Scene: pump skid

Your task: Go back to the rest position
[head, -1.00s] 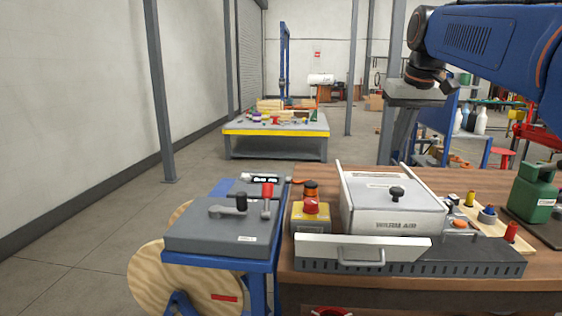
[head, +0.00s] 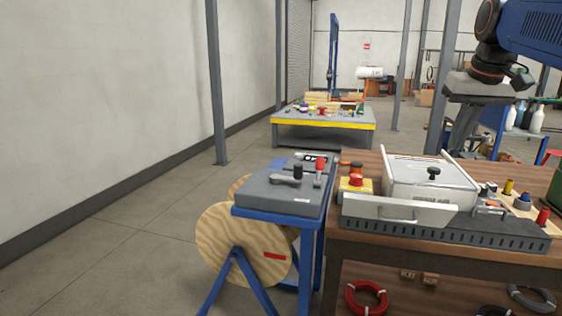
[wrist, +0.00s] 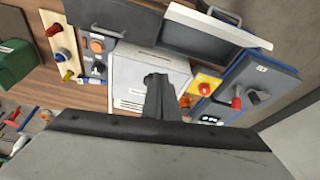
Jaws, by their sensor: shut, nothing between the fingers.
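My gripper (head: 457,150) hangs from the arm at the upper right of the head view, fingers pointing down. It is above and behind the workbench in that picture. In the wrist view, my gripper (wrist: 158,82) shows its dark fingers together and empty, in front of the white warm air box. The grey gripper body fills the bottom of that view. The fingers look apart from the box, but their height above the bench is hard to tell. No rest position is marked in view.
The workbench (head: 400,255) carries the warm air box (head: 428,185), a yellow box with a red button (head: 355,183) and a green canister (wrist: 14,62). A grey lever box (head: 285,190) stands on a blue frame beside a wooden reel (head: 235,240). Floor at left is clear.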

